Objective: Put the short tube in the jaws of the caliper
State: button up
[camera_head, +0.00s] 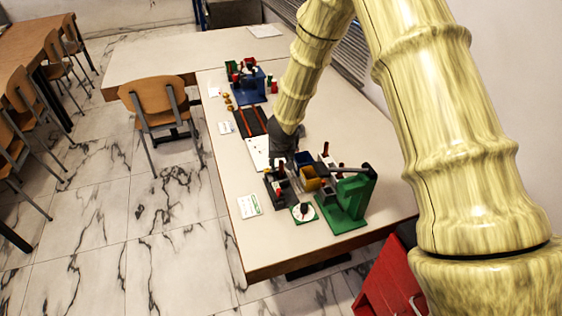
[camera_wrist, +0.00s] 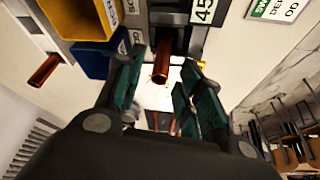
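In the wrist view my gripper (camera_wrist: 160,95) is open, its green-padded fingers apart. A reddish-brown tube (camera_wrist: 161,65) shows between and just beyond the fingertips, at a dark fixture (camera_wrist: 172,17) with a "45" label. I cannot tell whether either finger touches it. A second reddish-brown tube (camera_wrist: 43,70) is farther left; I cannot tell which is the short one. In the head view my gripper (camera_head: 281,160) is low over the table, beside the dark fixture (camera_head: 270,182) with a red upright piece (camera_head: 279,194). I cannot clearly make out the caliper or its jaws.
A yellow bin (camera_head: 311,183) and a blue bin (camera_head: 305,159) stand close to my gripper. A green stand (camera_head: 347,203) with a dark lever is at the right, and a round dial (camera_head: 304,212) is in front. A label card (camera_head: 249,206) lies near the table's left edge.

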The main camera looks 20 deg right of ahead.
jog(key=p+v, duration=0.3)
jog(key=v, duration=0.9)
